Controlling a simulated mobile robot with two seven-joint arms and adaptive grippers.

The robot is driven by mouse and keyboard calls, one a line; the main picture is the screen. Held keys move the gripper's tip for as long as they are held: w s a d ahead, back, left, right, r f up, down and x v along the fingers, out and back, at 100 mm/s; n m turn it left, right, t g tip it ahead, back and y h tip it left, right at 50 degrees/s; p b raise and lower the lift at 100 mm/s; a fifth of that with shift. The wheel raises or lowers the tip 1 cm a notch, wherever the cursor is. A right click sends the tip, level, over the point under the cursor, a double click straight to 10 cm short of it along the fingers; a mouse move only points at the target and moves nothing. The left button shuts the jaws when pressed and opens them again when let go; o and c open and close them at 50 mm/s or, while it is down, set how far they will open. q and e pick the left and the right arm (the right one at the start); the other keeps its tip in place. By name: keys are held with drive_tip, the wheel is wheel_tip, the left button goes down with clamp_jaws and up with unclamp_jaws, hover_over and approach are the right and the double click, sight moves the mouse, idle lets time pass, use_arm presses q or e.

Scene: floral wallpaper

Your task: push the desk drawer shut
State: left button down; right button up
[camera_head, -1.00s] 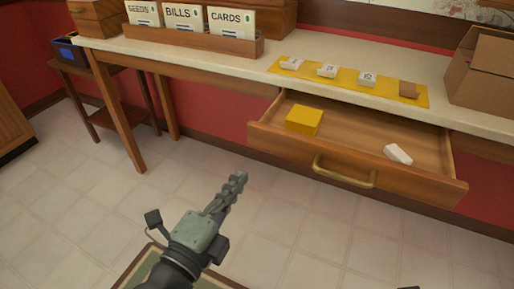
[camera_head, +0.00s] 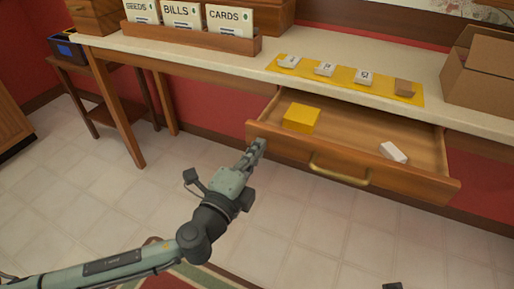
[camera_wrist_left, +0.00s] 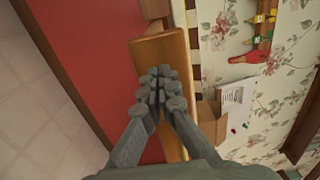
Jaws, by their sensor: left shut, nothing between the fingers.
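The desk drawer (camera_head: 400,183) is pulled out from under the desk, with its wooden front and brass handle (camera_head: 340,170) facing me. Inside lie a yellow block (camera_head: 301,118) and a white block (camera_head: 393,152). My left gripper (camera_head: 257,147) is shut and empty, its fingertips at the left end of the drawer front, left of the handle. Whether they touch the wood I cannot tell. In the left wrist view the closed fingertips (camera_wrist_left: 160,75) overlap the wooden drawer front (camera_wrist_left: 158,48).
The pale desk top (camera_head: 330,58) holds a wooden organizer (camera_head: 190,39) with labelled cards, a yellow strip (camera_head: 340,78) with small blocks, and a cardboard box (camera_head: 480,75). A small side table (camera_head: 100,75) stands left. The tiled floor before the drawer is clear.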

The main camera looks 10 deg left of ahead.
use_arm(q)
drive_tip(key=shift+w, duration=0.1)
approach(288, 103)
drive_tip(key=shift+d+r+b, duration=0.25)
drive_tip(key=shift+r+b, duration=0.05)
drive_tip(key=shift+r, duration=0.35)
drive_tip(key=b+x, duration=0.1)
drive_tip(key=x, duration=0.8)
drive_tip(key=shift+f, duration=0.1)
drive_tip(key=shift+w+d+b, duration=0.1)
drive_tip(key=shift+w+b, duration=0.2)
drive_tip(key=shift+w, duration=0.15)
use_arm(e)
drive_tip(key=v, duration=0.5)
drive_tip(key=shift+w+d+r, duration=0.15)
drive_tip(key=shift+w+d, duration=0.15)
drive_tip(key=shift+d, duration=0.1)
use_arm(q)
drive_tip(key=shift+w+r, duration=0.1)
drive_tip(key=shift+r, duration=0.15)
use_arm(e)
drive_tip(key=shift+s, duration=0.1)
